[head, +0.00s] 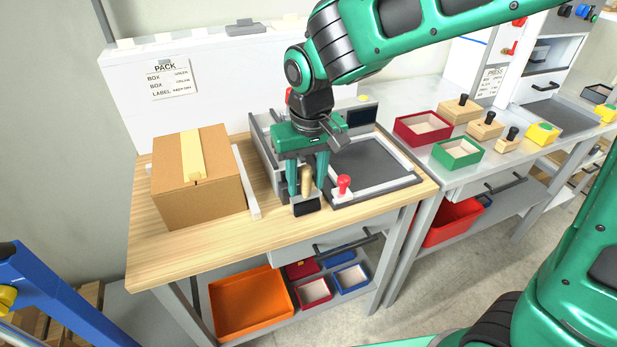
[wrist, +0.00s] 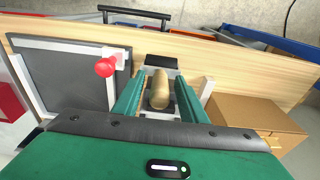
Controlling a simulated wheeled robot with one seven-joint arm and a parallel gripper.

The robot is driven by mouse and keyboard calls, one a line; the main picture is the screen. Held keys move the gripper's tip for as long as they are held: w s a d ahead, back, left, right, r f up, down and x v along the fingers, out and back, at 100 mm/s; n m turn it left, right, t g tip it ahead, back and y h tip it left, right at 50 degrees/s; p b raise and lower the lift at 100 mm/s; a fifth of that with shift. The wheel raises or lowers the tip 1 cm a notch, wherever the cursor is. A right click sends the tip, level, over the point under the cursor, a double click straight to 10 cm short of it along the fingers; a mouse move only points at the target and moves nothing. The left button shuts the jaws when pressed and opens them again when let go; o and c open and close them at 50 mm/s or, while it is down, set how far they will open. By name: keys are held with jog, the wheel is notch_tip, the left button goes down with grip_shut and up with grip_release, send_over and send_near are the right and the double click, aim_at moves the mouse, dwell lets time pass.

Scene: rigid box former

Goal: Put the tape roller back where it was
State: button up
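The tape roller (head: 306,208) has a pale wooden handle and a dark, block-like lower part. It stands near the front of the wooden bench, left of the grey framed plate. My gripper (head: 307,194) points down over it, with one finger on each side of the handle. The wrist view shows the handle (wrist: 158,92) between the two green fingers, with gaps on both sides. The gripper looks open around the handle, not closed on it. Whether the roller's underside touches the bench cannot be told.
A taped cardboard box (head: 197,188) stands on the bench (head: 150,245) to the left, beside a pale rail. A red knob (head: 343,184) sits close right of my gripper. Red (head: 423,128) and green (head: 457,153) trays stand on the bench further right.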

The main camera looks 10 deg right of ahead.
aim_at(309, 206)
jog(key=shift+r, duration=0.1)
notch_tip(309, 206, up, 12)
jog(key=s, duration=0.1)
jog(key=shift+s+d, duration=0.2)
dwell(0.4)
jog(key=shift+d, duration=0.1)
jog(key=s+d+f+m, duration=0.2)
jog(key=d+m, duration=0.1)
jog(key=d, duration=0.9)
jog(key=s+d+f+m, duration=0.2)
jog(key=s+d, duration=0.1)
jog(key=d, duration=0.8)
jog(key=s+d+f+m+g, duration=0.1)
jog(key=s+d+f+m, duration=0.3)
jog(key=s+d+f, duration=0.3)
jog(key=s+d, duration=0.5)
jog(key=s, duration=0.2)
jog(key=shift+s+d+m, duration=0.15)
jog(key=shift+s+m, duration=0.1)
jog(key=shift+m, duration=0.05)
